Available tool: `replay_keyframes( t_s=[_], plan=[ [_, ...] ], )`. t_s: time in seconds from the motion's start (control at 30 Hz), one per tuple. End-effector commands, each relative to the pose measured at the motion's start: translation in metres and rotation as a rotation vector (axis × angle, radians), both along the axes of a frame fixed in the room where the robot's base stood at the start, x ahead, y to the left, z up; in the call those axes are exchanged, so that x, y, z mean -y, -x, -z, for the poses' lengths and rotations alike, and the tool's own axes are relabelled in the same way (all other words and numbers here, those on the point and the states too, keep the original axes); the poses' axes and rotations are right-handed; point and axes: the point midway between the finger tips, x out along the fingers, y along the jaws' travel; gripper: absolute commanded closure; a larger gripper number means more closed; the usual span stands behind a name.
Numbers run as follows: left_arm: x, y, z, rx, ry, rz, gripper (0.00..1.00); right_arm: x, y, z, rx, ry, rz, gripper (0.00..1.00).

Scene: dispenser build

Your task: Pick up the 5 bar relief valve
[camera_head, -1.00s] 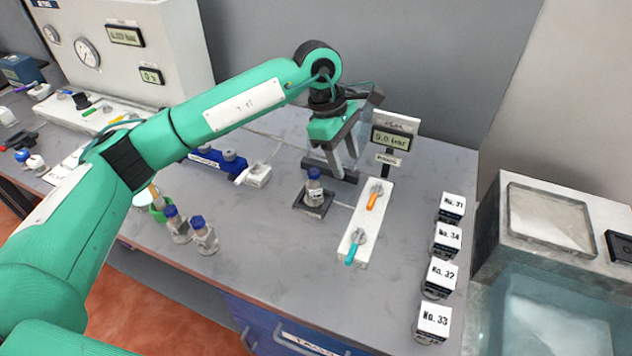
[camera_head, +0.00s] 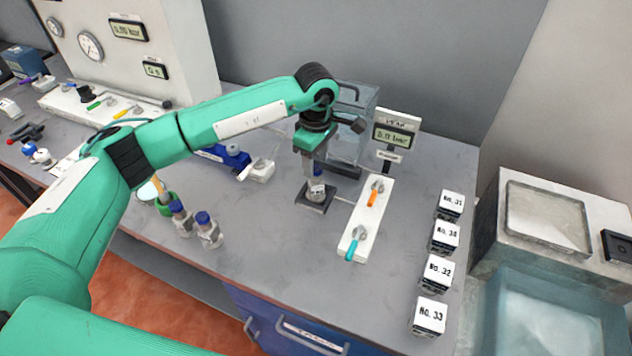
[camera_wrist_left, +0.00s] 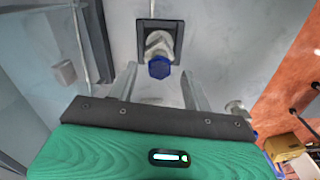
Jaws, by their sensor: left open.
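A blue-capped metal valve (camera_head: 316,193) stands upright on a small black square stand (camera_head: 314,206) in the middle of the bench. In the left wrist view its blue cap (camera_wrist_left: 159,68) lies between the fingertips, and its metal body shows beyond on the stand (camera_wrist_left: 146,27). My left gripper (camera_head: 312,182) points down at this valve, fingers open on either side. The fingers partly hide it in the head view. Two similar blue-capped valves (camera_head: 181,219) (camera_head: 208,230) stand to the left. I cannot read a pressure rating on any of them. My right gripper is out of view.
A clear box (camera_head: 352,125) and a display on a post (camera_head: 393,137) stand behind. A white plate (camera_head: 366,218) with orange and teal levers is just right. Several numbered blocks (camera_head: 438,272) line the right side. A green ring (camera_head: 164,203) is at left.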

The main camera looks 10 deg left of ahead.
Motion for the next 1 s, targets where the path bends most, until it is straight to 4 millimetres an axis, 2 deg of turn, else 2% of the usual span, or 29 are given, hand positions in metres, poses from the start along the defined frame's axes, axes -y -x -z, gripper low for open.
replay_keyframes(
  t_s=[0.1, 0.3, 0.6, 0.8, 1.0],
  plan=[
    [0.000, 0.001, 0.012, -0.006, -0.001, -0.002, 0.50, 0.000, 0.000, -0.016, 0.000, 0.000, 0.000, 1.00],
    [0.000, 0.000, 0.038, -0.003, 0.001, -0.002, 0.50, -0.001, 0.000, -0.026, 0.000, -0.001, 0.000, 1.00],
    [0.000, -0.001, 0.045, -0.001, 0.001, -0.001, 0.50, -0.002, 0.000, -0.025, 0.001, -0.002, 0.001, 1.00],
    [0.000, -0.001, 0.044, 0.000, 0.001, -0.001, 0.90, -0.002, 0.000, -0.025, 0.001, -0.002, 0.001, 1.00],
    [0.000, -0.001, 0.043, 0.000, 0.001, -0.001, 0.91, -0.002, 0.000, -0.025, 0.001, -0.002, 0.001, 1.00]
  ],
)
